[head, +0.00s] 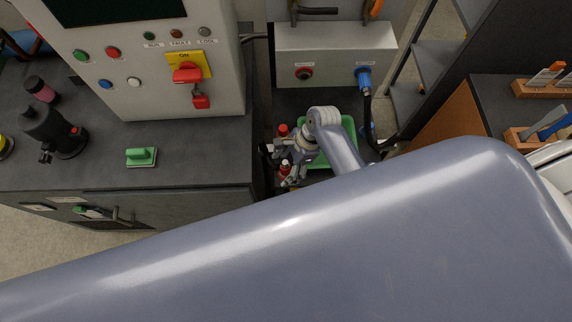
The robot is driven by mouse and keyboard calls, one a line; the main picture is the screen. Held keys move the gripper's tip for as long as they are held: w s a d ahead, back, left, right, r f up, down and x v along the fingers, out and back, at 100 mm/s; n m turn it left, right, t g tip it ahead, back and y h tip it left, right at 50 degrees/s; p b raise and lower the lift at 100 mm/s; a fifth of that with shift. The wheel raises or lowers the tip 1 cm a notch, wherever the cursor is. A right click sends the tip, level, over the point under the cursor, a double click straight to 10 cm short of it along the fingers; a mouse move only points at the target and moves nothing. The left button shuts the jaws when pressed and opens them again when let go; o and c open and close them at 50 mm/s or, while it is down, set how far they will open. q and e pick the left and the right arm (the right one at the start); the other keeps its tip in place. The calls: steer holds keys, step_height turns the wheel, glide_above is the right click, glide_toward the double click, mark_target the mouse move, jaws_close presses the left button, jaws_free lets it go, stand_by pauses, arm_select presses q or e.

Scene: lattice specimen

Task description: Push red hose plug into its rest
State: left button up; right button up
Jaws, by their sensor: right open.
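My right gripper (281,164) is low in front of the grey panel box, beside the green tray, and its jaws are open. A small red piece (285,168) shows at its fingers and may be the red hose plug; I cannot tell whether they touch. Another red piece (283,130) shows just behind the gripper. The grey panel box (333,50) has a red-ringed port (303,73) at left, with no plug visible in it. A blue plug (363,78) with a black hose sits at its right. My left gripper is not in view.
The green tray (349,127) is partly hidden by my right arm. A control cabinet (150,85) with buttons and a red switch stands left on a dark bench (200,172). A dark shelf and wooden side stand right. My large arm link covers the foreground.

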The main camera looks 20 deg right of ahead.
steer(key=shift+r, duration=0.1)
steer(key=shift+v, duration=2.4)
steer(key=shift+d+r, duration=0.15)
steer(key=shift+r, duration=0.1)
step_height(320, 180, up, 11)
glide_above(288, 165)
steer(key=d, duration=0.6)
steer(key=shift+f, duration=0.2)
